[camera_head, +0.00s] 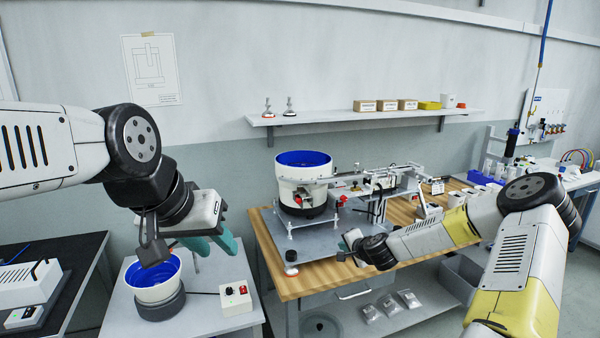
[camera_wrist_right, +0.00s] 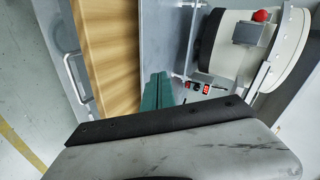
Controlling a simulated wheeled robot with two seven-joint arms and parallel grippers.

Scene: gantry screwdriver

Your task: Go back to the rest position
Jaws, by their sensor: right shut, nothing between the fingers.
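My left gripper (camera_head: 212,243) has teal fingers and hangs in the air in the head view, above and right of the blue-lined bowl on the left stand. I cannot tell whether its fingers are apart. My right arm reaches in from the right over the wooden workbench (camera_head: 325,275); its dark wrist end is near the bench's front edge. The teal fingertips of my right gripper (camera_wrist_right: 157,92) show in the right wrist view, together and with nothing between them. The wrist housing hides part of that view.
A white bowl feeder with blue inside (camera_head: 305,185) stands on a grey plate beside the gantry rail (camera_head: 385,178). A smaller blue-lined bowl (camera_head: 152,290) and a red-button control box (camera_head: 236,298) sit on the left stand. A wall shelf (camera_head: 350,118) holds small boxes.

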